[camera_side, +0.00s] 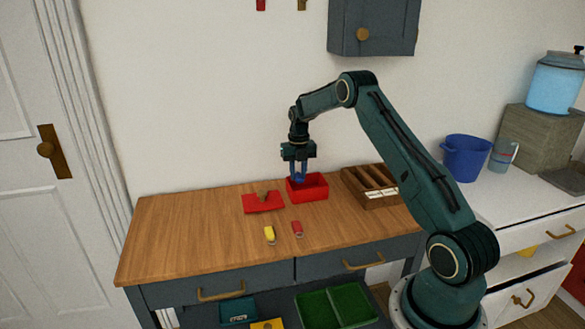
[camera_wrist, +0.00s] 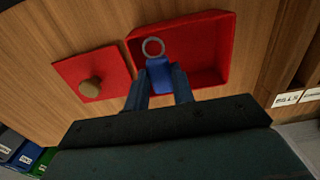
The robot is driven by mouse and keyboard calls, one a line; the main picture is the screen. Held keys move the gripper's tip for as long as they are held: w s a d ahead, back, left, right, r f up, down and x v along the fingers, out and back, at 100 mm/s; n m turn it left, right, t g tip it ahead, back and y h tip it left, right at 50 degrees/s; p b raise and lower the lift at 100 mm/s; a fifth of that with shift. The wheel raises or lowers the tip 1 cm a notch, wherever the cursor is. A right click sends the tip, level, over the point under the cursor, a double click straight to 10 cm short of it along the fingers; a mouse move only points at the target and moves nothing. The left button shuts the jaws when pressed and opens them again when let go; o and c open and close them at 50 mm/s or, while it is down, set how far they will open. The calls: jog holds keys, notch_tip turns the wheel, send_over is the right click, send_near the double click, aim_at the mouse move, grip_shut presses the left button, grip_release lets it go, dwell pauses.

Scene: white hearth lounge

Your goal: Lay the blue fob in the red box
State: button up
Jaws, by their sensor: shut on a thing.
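My gripper (camera_side: 299,178) is over the red box (camera_side: 318,193) on the wooden table, pointing down. In the wrist view its fingers (camera_wrist: 160,88) are shut on the blue fob (camera_wrist: 159,72), which has a grey metal ring (camera_wrist: 153,47) at its end. The fob shows against the inside of the open red box (camera_wrist: 207,83). I cannot tell whether it touches the box floor. The red lid (camera_side: 263,204) with a tan knob lies flat on the table, left of the box; it also shows in the wrist view (camera_wrist: 70,72).
A yellow fob (camera_side: 270,235) and a red fob (camera_side: 297,229) lie in front of the box. A wooden compartment tray (camera_side: 384,203) with labels stands right of the box. The left part of the wooden tabletop (camera_side: 185,235) is clear.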

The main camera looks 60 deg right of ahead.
aim_at(298, 175)
jog(key=shift+f, duration=0.3)
jog(key=o, duration=1)
jog(key=shift+c, duration=0.2)
jog(key=shift+r, duration=0.1)
notch_tip(298, 175, up, 13)
dwell(0.4)
